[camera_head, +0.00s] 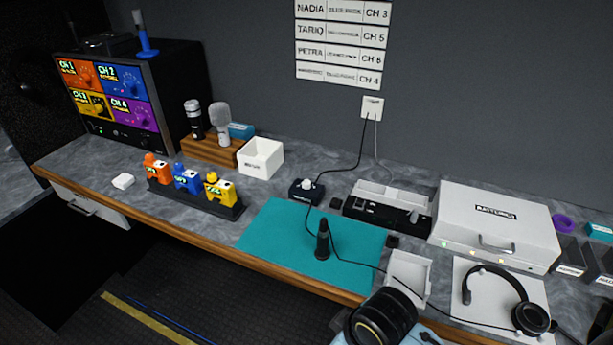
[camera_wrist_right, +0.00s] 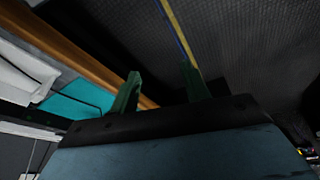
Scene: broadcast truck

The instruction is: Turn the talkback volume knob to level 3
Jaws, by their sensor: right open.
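A small dark box with a white round knob (camera_head: 306,186) on top sits at the back of the counter, behind the teal mat; I take it for the talkback volume knob. A cable runs from it toward the wall outlet. Its level marks are too small to read. My right gripper (camera_wrist_right: 160,72) shows in the right wrist view, its two green fingers apart with nothing between them. It is near the counter's front edge, over the floor, well away from the knob. Only part of my right arm shows at the bottom of the head view. My left gripper is not in view.
A black upright device (camera_head: 322,240) stands on the teal mat (camera_head: 270,235). Left are a white bin (camera_head: 261,158) and a rack of coloured packs (camera_head: 200,202). Right are a white case (camera_head: 495,225), an open white tray (camera_head: 409,275) and a headset (camera_head: 505,290). A cable crosses the mat.

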